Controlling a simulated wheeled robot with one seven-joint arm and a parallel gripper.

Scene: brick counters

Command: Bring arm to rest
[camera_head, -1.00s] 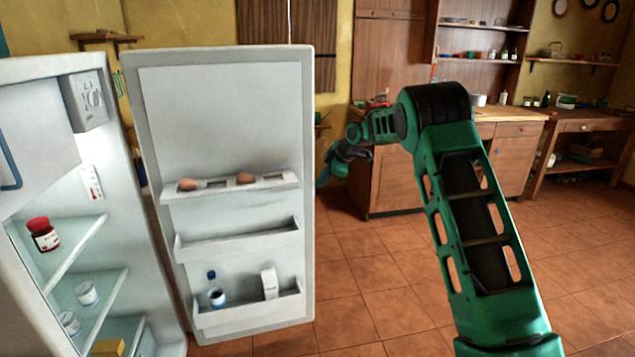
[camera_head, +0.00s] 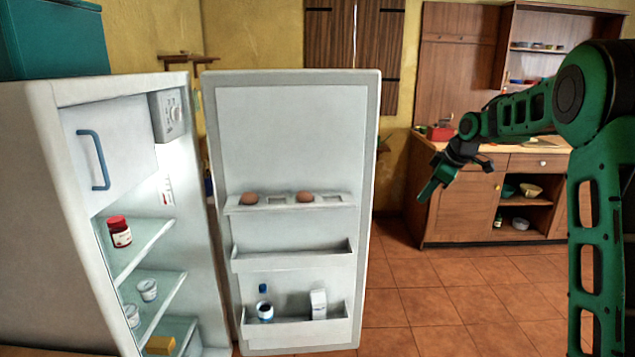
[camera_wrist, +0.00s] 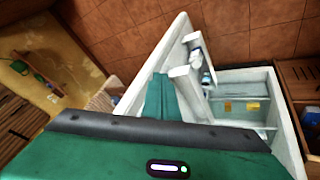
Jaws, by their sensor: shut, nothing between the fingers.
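My green arm reaches in from the right in the head view, raised and bent. My gripper (camera_head: 436,190) hangs at its end, pointing down and to the left, in free air to the right of the open fridge door (camera_head: 290,130). It is shut and holds nothing. In the wrist view the green gripper body fills the bottom, with its fingers (camera_wrist: 162,97) in front of the open fridge door (camera_wrist: 172,40).
The open fridge (camera_head: 40,200) stands at the left with a red-lidded jar (camera_head: 120,232) and tubs inside. The door shelves hold eggs, a bottle and a carton (camera_head: 318,304). A wooden counter (camera_head: 480,205) stands behind the arm. The tiled floor (camera_head: 430,300) right of the door is clear.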

